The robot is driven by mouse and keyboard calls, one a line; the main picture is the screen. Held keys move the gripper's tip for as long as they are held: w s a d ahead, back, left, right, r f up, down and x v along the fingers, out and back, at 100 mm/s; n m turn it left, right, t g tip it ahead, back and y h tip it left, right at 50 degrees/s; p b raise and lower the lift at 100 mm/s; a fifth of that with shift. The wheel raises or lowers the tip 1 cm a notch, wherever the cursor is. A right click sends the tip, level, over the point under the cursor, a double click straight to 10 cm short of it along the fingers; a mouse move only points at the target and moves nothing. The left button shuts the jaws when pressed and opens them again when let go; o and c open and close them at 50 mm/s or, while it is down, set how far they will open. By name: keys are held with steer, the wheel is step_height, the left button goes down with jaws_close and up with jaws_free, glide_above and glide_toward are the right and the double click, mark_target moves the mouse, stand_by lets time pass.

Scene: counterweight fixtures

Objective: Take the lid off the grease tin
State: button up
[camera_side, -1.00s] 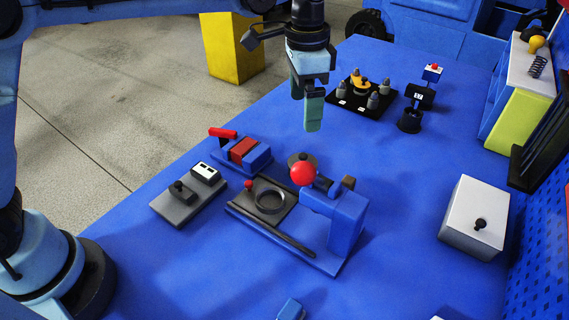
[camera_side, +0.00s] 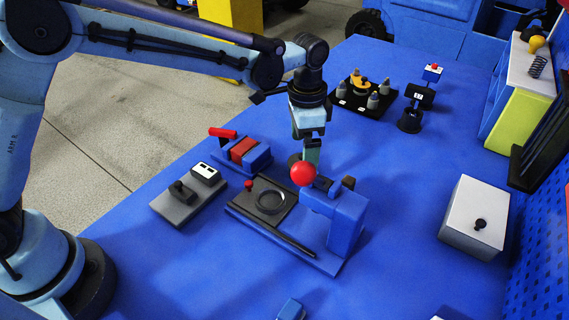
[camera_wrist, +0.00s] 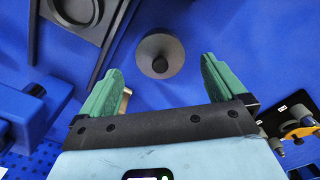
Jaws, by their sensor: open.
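The grease tin appears to be the round grey thing with a dark knob on its lid (camera_wrist: 160,55). In the wrist view it stands on the blue table, between and beyond my green fingertips. The lid is on. My gripper (camera_wrist: 160,72) is open and empty, with the fingers apart on either side of the knob's line. In the side view my gripper (camera_side: 312,150) points down just above and behind the red ball. There the tin (camera_side: 294,160) is mostly hidden behind the ball and fingers. I see no contact with the lid.
A blue press-like fixture with a red ball (camera_side: 303,174) and a dark ring plate (camera_side: 271,202) stands close in front. A red-and-blue block (camera_side: 243,152) is to the left. A black tray with several pegs (camera_side: 362,97) is behind.

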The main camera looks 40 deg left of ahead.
steer(key=shift+f, duration=1.2)
steer(key=c, duration=1.1)
steer(key=shift+r, duration=0.1)
